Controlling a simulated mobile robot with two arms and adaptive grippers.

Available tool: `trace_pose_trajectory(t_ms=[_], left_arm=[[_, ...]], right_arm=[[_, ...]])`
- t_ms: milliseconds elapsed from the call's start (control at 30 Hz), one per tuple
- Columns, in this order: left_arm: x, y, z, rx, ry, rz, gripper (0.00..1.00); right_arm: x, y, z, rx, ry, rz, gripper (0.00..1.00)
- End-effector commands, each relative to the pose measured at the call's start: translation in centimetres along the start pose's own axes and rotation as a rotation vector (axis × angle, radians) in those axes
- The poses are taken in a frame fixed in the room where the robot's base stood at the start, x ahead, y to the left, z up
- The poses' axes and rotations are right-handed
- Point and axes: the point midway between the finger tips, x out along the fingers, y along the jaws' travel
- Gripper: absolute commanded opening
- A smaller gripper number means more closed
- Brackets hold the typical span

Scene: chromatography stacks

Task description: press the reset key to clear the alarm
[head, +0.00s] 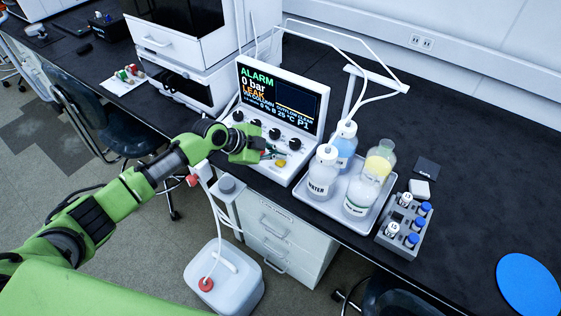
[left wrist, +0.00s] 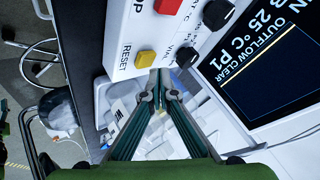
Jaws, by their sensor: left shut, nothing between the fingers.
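The yellow reset key (left wrist: 145,59), labelled RESET, sits on the white control panel (left wrist: 120,40) in the left wrist view. A small yellow spot in the head view (head: 281,162) appears to be the same key. My left gripper (left wrist: 160,75) is shut and empty. Its fingertips are close beside the key in the wrist view; I cannot tell whether they touch the panel. In the head view the gripper (head: 268,154) hangs over the panel's front. The screen (head: 280,95) reads ALARM, 0 bar and LEAK. My right gripper is not in view.
A red key (left wrist: 167,6) and black knobs (left wrist: 187,57) are near the reset key. A white tray (head: 318,203) with several bottles stands right of the panel, with a vial rack (head: 404,240) beyond it. A white waste can (head: 225,283) stands on the floor below.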

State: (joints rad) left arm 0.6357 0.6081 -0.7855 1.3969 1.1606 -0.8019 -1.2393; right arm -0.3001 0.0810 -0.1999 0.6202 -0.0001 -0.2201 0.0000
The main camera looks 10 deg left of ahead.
Motion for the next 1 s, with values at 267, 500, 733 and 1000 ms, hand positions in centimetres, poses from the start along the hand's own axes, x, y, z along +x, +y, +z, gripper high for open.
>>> trace_pose_trajectory(t_ms=[267,500,733,1000], left_arm=[[0.00,0.01,0.00,0.000,0.000,0.000,0.00],[0.00,0.00,0.00,0.000,0.000,0.000,0.00],[0.00,0.00,0.00,0.000,0.000,0.000,0.00],[0.48,0.37,0.35,0.000,0.000,0.000,0.00]], right_arm=[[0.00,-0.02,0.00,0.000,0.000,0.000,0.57],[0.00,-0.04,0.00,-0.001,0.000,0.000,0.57],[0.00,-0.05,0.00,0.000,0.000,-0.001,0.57],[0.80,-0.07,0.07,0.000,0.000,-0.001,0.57]])
